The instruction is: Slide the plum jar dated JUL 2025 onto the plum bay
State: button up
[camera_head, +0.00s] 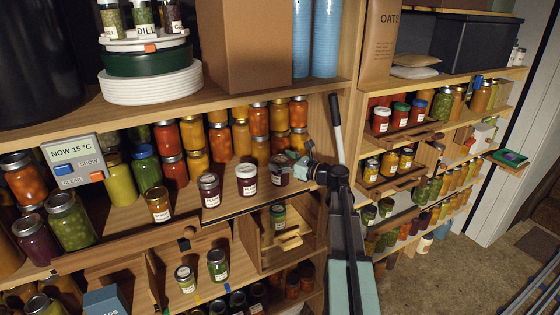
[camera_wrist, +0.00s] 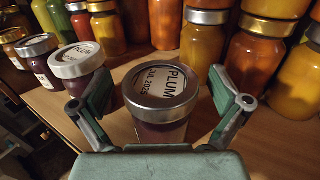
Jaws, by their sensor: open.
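The plum jar (camera_wrist: 160,92) has a silver-rimmed lid reading PLUM and JUL 2025. In the wrist view it stands on the wooden shelf between the spread fingers of my gripper (camera_wrist: 162,102), with a visible gap at the right finger. In the head view my gripper (camera_head: 297,165) is at the right end of the middle shelf, partly covering this jar (camera_head: 278,172). A white-lidded dark jar (camera_head: 246,180) and a silver-lidded dark jar (camera_head: 209,190) stand to its left. I cannot tell which spot is the plum bay.
Several orange and yellow jars (camera_wrist: 256,52) stand close behind the plum jar. A wooden upright (camera_head: 338,125) borders the shelf on the right. A grey display reading NOW 15 °C (camera_head: 76,160) stands at left. Bare shelf (camera_head: 228,203) shows in front of the dark jars.

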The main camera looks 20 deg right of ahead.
jog(key=v, duration=1.2)
